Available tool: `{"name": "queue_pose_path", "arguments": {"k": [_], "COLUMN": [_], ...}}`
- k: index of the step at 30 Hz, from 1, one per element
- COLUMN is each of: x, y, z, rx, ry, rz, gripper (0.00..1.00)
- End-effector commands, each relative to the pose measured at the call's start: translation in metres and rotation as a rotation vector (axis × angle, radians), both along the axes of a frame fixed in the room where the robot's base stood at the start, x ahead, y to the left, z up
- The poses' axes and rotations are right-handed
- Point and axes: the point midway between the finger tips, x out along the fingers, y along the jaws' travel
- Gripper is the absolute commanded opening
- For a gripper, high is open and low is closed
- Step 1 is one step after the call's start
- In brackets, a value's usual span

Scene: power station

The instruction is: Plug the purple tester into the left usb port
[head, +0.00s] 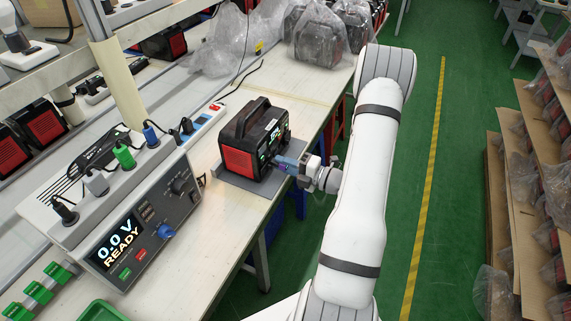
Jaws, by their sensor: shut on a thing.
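The black and red power station (247,160) stands on a grey mat on the workbench, handle on top. Its front panel with the ports faces right, toward my arm. My gripper (296,165) is at that panel, shut on the small purple tester (284,162). The tester points at the lower part of the panel, at or very close to it. The left usb port is too small and too covered to make out. I cannot tell whether the tester's plug is in a port or just in front of it.
A test unit (140,225) reading "0.0 V READY" stands on the bench at left, with plugs and cables above it. Bagged power stations (320,38) sit at the back of the bench. The green floor (420,130) at right is clear up to the shelves.

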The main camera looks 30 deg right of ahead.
Motion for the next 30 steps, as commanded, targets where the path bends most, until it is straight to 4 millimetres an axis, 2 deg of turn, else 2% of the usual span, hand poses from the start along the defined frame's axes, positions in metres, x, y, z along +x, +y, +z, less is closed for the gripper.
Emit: {"name": "queue_pose_path", "arguments": {"k": [3, 4, 13, 23, 30], "x": [0.002, 0.002, 0.002, -0.003, -0.033], "y": [0.001, 0.001, 0.001, -0.003, -0.028], "z": [0.000, 0.000, 0.000, 0.000, 0.000], "rx": [0.000, 0.000, 0.000, 0.000, -0.001], "ry": [0.000, 0.000, 0.000, 0.000, -0.001], "rz": [0.000, 0.000, 0.000, -0.001, -0.004], "gripper": [0.00, 0.20, 0.44, 0.44, 0.44]}}
